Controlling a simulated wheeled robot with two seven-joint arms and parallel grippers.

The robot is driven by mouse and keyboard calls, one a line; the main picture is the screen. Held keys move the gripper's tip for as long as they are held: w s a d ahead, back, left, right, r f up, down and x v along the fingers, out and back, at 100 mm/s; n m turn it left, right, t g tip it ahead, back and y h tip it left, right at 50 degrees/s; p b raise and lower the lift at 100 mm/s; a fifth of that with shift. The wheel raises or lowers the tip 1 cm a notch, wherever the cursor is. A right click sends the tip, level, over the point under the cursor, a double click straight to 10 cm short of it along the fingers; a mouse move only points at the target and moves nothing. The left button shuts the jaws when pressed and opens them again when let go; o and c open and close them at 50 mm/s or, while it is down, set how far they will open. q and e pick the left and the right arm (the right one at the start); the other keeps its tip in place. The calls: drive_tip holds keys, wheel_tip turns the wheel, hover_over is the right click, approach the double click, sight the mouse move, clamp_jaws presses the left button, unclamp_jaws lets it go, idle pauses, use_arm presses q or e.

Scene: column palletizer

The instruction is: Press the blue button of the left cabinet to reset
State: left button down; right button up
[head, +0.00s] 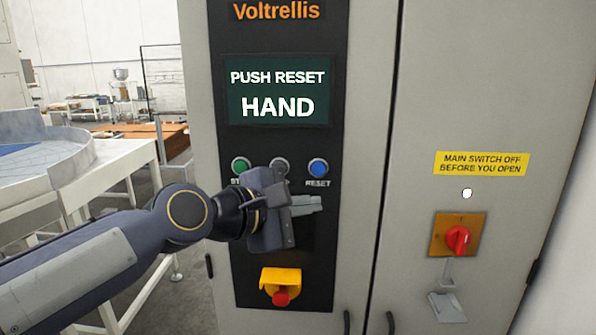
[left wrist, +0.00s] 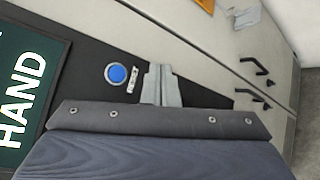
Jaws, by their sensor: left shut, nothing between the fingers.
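The blue button (head: 318,168) sits on the black control panel of the grey cabinet (head: 365,200), above the label RESET. It also shows in the left wrist view (left wrist: 117,74). My left gripper (head: 318,203) is shut and empty. In the head view its fingertips appear just below the RESET label. In the left wrist view the fingers (left wrist: 161,85) appear beside the button, apart from it in the picture. The screen (head: 278,91) reads PUSH RESET and HAND. My right gripper is not in view.
A green button (head: 240,166) and a partly hidden middle button (head: 279,165) are left of the blue one. A red emergency stop (head: 281,297) on a yellow plate is below. A red rotary switch (head: 458,240) is on the right door. A white table frame (head: 130,165) stands left.

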sight(318, 169)
use_arm(q)
drive_tip(key=shift+w+d+r+n, duration=0.15)
drive_tip(key=shift+d+r+n, duration=0.25)
drive_tip(key=shift+r+n, duration=0.15)
drive_tip(key=shift+w+b, duration=0.95)
drive_tip(key=shift+w, duration=3.45)
drive_tip(key=shift+w, duration=0.15)
drive_tip(key=shift+w, duration=0.25)
